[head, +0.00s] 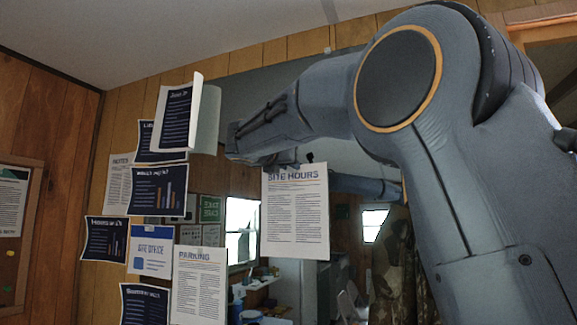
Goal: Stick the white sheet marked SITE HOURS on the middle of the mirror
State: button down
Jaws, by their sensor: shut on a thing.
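The white SITE HOURS sheet (296,215) hangs upright in front of the mirror (346,240), near the middle of the head view. My gripper (287,160) is shut on the sheet's top edge; its fingers are small, dark and partly hidden behind my wrist. I cannot tell whether the sheet touches the glass. The mirror reflects the hut's room and part of my arm. My upper arm hides its right side.
A notice board (36,180) hangs on the left wall.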

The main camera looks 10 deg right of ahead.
dwell(0.9)
jog(key=c, duration=1.5)
grip_release()
jog(key=shift+c, duration=0.2)
jog(key=b+v, duration=0.2)
jog(key=v, duration=0.5)
jog(key=shift+s+a+b, duration=0.2)
jog(key=shift+s+b, duration=0.1)
jog(key=shift+s, duration=0.05)
jog(key=s+d+f+m+g+y, duration=0.1)
jog(key=s+f+m+g+y, duration=0.15)
jog(key=f, duration=1.15)
jog(key=s+d+f+m+g+y, duration=0.1)
jog(key=d+f+m+g, duration=0.2)
jog(key=f, duration=1)
jog(key=s+f+m+g+y, duration=0.15)
jog(key=f+m, duration=0.35)
jog(key=f, duration=0.9)
jog(key=s+f+m+g+y, duration=0.5)
jog(key=s+f+m, duration=1.3)
jog(key=s+f, duration=0.7)
jog(key=shift+s+a+f+g+y, duration=0.2)
jog(key=shift+f+g+y, duration=0.1)
jog(key=shift+f+g, duration=0.5)
